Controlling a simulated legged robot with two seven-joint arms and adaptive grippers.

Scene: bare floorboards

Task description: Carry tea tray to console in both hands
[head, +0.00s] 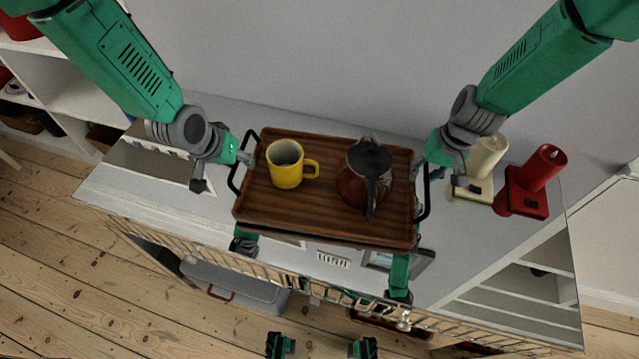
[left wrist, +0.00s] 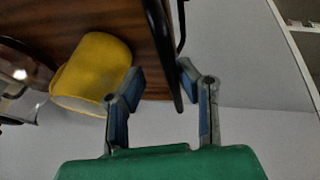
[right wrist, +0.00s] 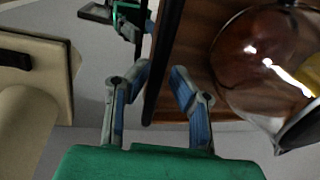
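The brown wooden tea tray (head: 325,225) has a dark handle at each end. A yellow mug (head: 286,172) stands on its left part and a dark glass teapot (head: 366,182) on its right part. The tray is over the pale console top (head: 130,190); I cannot tell whether it touches. My left gripper (head: 222,170) is at the left handle. In the left wrist view its fingers (left wrist: 160,80) are apart, with the tray edge between them. My right gripper (head: 440,172) is at the right handle. Its fingers (right wrist: 160,72) are also apart around the tray edge.
A cream candle (head: 488,155) and a red candle (head: 543,167) stand on holders right of my right gripper. A slatted rail (head: 300,285) runs along the console's near edge. A grey box (head: 235,287) is below it. White shelves (head: 75,85) stand at the left.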

